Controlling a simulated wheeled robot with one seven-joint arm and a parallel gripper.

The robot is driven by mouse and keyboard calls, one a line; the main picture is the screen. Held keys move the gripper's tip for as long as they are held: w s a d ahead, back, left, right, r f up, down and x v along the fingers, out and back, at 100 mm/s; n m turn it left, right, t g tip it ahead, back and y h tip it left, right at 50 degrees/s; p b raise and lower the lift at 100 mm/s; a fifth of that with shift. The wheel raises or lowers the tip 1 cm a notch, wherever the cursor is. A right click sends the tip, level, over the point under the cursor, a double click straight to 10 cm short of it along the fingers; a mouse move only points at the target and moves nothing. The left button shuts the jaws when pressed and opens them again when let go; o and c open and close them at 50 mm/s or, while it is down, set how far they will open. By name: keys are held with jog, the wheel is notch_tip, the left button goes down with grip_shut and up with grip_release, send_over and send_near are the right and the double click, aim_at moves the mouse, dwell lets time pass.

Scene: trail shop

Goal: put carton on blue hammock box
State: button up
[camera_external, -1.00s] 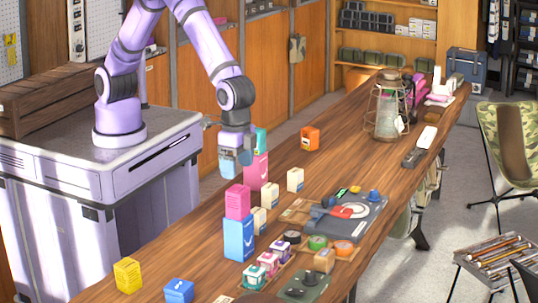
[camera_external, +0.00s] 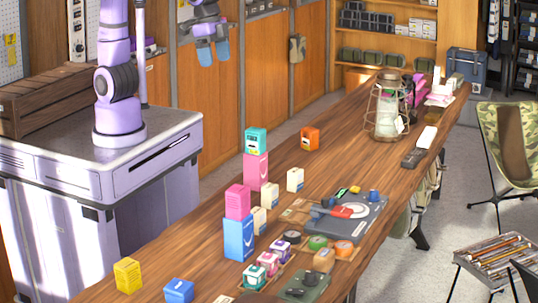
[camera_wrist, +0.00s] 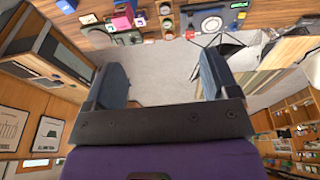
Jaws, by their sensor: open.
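A pink carton (camera_external: 237,202) sits on top of the taller blue box (camera_external: 239,238), upright and roughly lined up with it. No label is readable, so I cannot tell for certain that these are the named carton and hammock box. My gripper (camera_external: 212,52) is raised at the top of the external view, well away from both, its blue fingers apart and empty. In the wrist view my gripper (camera_wrist: 160,82) is also open, with only floor between the fingers.
A teal box (camera_external: 256,141) stands on a tall pink box (camera_external: 256,170) just behind. Several cream boxes (camera_external: 295,180), an orange box (camera_external: 309,139), a small blue box (camera_external: 179,291) and a yellow box (camera_external: 127,276) stand around. A lantern (camera_external: 386,110) is farther back on the wooden table.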

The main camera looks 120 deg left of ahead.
jog(key=s+a+r+t, duration=0.1)
jog(key=s+a, duration=0.3)
jog(key=s, duration=0.8)
jog(key=s+a+r+t, duration=0.1)
jog(key=s+a, duration=0.4)
jog(key=s, duration=0.6)
jog(key=shift+s+r+t, duration=0.3)
jog(key=shift+s+r, duration=0.05)
jog(key=shift+r, duration=0.05)
